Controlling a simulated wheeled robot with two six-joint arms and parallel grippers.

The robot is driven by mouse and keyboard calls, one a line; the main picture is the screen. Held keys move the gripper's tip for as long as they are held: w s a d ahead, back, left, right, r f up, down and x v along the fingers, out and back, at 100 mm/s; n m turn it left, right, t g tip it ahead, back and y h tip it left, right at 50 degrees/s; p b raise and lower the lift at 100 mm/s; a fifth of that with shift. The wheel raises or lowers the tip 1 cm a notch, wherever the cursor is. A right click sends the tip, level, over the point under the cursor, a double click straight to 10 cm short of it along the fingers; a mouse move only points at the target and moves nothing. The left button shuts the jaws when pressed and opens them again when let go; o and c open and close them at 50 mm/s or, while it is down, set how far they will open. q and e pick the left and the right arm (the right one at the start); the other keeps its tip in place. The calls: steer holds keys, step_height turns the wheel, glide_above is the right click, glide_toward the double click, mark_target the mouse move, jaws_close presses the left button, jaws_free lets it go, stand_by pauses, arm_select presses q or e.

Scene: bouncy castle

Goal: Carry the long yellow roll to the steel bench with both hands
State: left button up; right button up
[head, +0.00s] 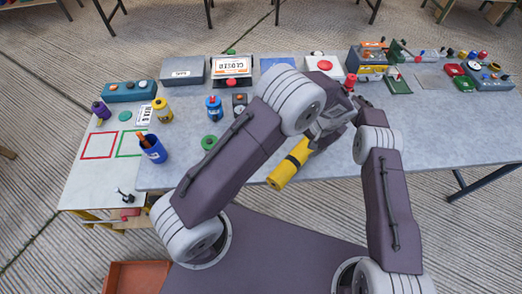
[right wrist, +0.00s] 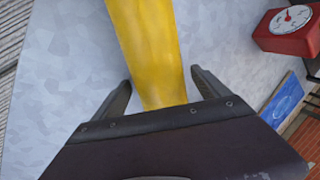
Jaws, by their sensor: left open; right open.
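The long yellow roll (head: 285,172) has a dark band and slants from the near edge of the grey metal-topped bench (head: 430,140) toward my grippers. Its far part is hidden by my arms. My left gripper (head: 326,130) is open over the far part of the roll; its fingertips are hard to make out. In the right wrist view the yellow roll (right wrist: 150,45) runs between the two spread fingers of my right gripper (right wrist: 163,92), which is open. In the head view my right gripper is mostly hidden behind the arms.
A blue cup (head: 153,150) with pens, a yellow jar (head: 162,110) and a blue jar (head: 214,108) stand at left. A red scale with a dial (right wrist: 287,28) is near my right gripper. Boxes and devices line the back. The bench's front right is clear.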

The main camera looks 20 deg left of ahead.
steer(key=v, duration=1.2)
arm_select(q)
steer(key=p+v, duration=0.7)
steer(key=v, duration=0.2)
arm_select(e)
step_height(320, 180, up, 7)
arm_select(q)
steer(key=shift+r, duration=0.1)
step_height(320, 180, up, 6)
steer(key=p, duration=0.6)
arm_select(e)
steer(key=w+v, duration=0.1)
steer(key=v, duration=0.7)
steer(key=shift+s+r, duration=0.45)
steer(key=shift+s, duration=0.05)
steer(key=shift+d, duration=0.15)
